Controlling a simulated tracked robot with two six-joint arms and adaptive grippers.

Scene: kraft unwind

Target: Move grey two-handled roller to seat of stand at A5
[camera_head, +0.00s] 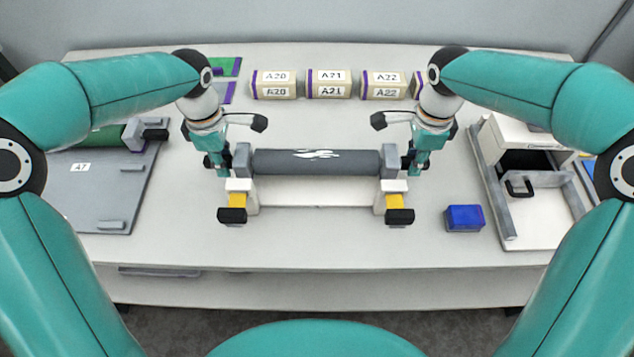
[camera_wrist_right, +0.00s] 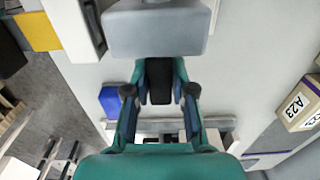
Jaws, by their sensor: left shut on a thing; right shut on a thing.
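The dark grey roller (camera_head: 316,162) lies level across the middle of the table, with a white mark on it and a lighter grey block at each end. My left gripper (camera_head: 226,166) is shut on its left end handle. My right gripper (camera_head: 409,162) is shut on its right end handle; the right wrist view shows the black handle (camera_wrist_right: 159,80) between the fingers, beside the grey end block (camera_wrist_right: 158,28). A white stand (camera_head: 315,193) with yellow blocks and black ends is below and in front of the roller. Whether the roller touches it I cannot tell. No A5 label is readable.
Kraft rolls marked A20, A21 (camera_head: 328,84) and A22 stand in a row behind. A blue box (camera_head: 464,218) is right of the stand. A grey board (camera_head: 95,200) marked A7 is at left; a white and grey machine (camera_head: 525,205) is at right.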

